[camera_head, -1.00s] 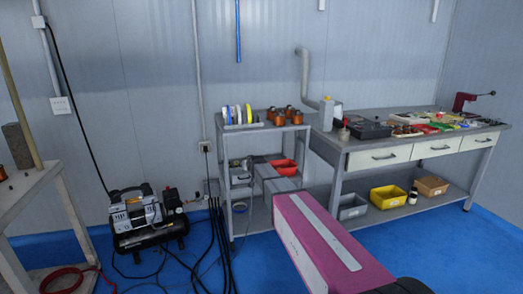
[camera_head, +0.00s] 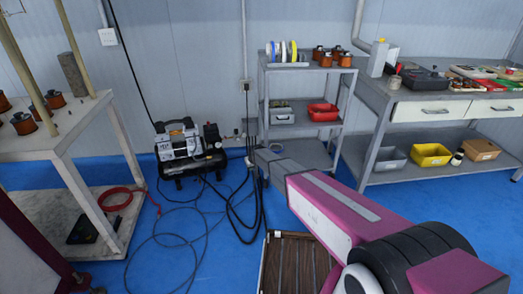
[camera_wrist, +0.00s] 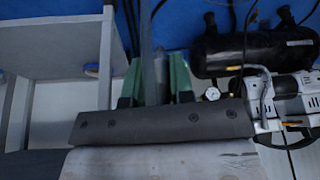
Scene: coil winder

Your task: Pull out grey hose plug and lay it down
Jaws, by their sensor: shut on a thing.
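In the wrist view my gripper (camera_wrist: 155,86) has its two green fingers shut on a grey upright piece, the grey hose plug (camera_wrist: 160,72). Its lower end is hidden behind the dark gripper body. The air compressor (camera_wrist: 252,52) stands to the right of the fingers, with a round gauge (camera_wrist: 212,93). The plug shows apart from the compressor in this view. In the head view the compressor (camera_head: 185,148) stands on the blue floor left of my arm's end. The fingers and plug cannot be made out there.
Dark hoses and cables (camera_head: 190,222) lie looped on the floor by the compressor. A shelf trolley (camera_head: 309,85) stands behind my arm's end. A white workbench (camera_head: 75,130) is at left. A slatted brown panel (camera_head: 297,263) lies below my arm. A drawer bench (camera_head: 430,95) is at right.

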